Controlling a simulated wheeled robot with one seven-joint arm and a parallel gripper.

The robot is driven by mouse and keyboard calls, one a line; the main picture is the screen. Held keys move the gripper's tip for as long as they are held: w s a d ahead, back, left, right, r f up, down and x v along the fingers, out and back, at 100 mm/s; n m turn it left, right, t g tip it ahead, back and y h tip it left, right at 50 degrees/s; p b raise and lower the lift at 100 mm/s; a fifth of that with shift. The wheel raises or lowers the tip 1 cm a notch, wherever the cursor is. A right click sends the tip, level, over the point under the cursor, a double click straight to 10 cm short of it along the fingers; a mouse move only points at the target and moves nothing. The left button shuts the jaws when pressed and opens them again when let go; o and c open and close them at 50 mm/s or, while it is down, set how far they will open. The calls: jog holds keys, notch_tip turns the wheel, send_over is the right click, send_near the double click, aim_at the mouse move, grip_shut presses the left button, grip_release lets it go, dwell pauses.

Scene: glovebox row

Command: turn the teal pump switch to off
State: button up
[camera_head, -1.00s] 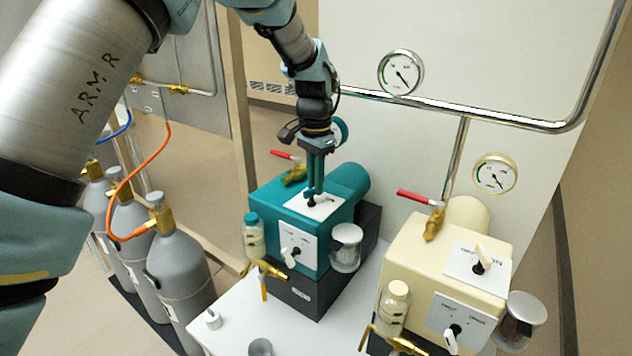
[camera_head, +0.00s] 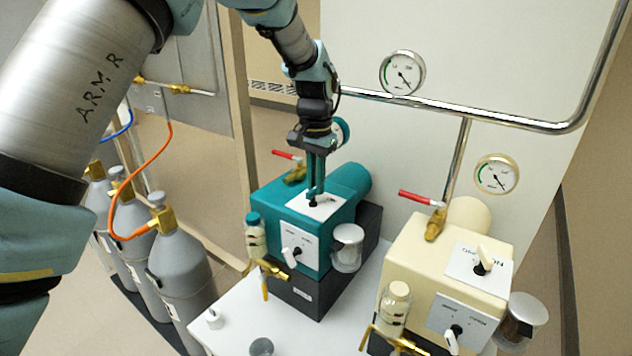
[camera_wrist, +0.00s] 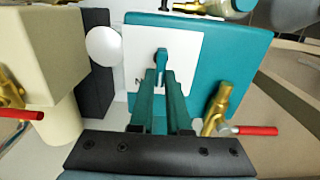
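The teal pump (camera_head: 275,205) stands on a dark block on the white bench. Its pump switch is a small lever on a white plate (camera_head: 326,208) on the pump's top. In the wrist view the lever (camera_wrist: 161,56) shows at the fingertips, with part of a letter beside it on the plate; most lettering is hidden. My gripper (camera_head: 315,190) points down at this plate. In the wrist view its two teal fingers (camera_wrist: 160,82) stand close together on either side of the lever and look shut on it.
A cream pump (camera_head: 410,255) with its own switch (camera_head: 484,255) stands to the right. A red-handled valve (camera_head: 290,158) is behind the teal pump, and it also shows in the wrist view (camera_wrist: 250,130). Glass jars (camera_head: 347,247) flank the pump. Grey gas cylinders (camera_head: 180,265) stand at left.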

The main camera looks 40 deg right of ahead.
jog(key=o, duration=0.5)
jog(key=shift+c, duration=0.2)
notch_tip(320, 180, up, 11)
jog(key=b, duration=0.2)
jog(key=shift+f, duration=0.1)
dwell(0.3)
jog(key=w+a+f+n, duration=0.2)
jog(key=w+a, duration=0.2)
jog(key=a, duration=0.5)
jog(key=w+a+f+n, duration=0.1)
jog(key=w+a+n, duration=0.25)
jog(key=a, duration=0.55)
jog(key=w+a+f+n, duration=0.2)
jog(key=w+a, duration=0.2)
jog(key=a, duration=0.4)
jog(key=s+a+f+n, duration=0.1)
jog(key=s+a+n, duration=0.1)
jog(key=a, duration=0.6)
jog(key=s+a+f+n+t, duration=0.1)
jog(key=s+a+f+n, duration=0.1)
jog(key=a, duration=0.5)
jog(key=s+a+f+n, duration=0.2)
jog(key=s+a, duration=0.2)
jog(key=a, duration=0.4)
jog(key=shift+a+f+t, duration=0.15)
jog(key=shift+a+t, duration=0.15)
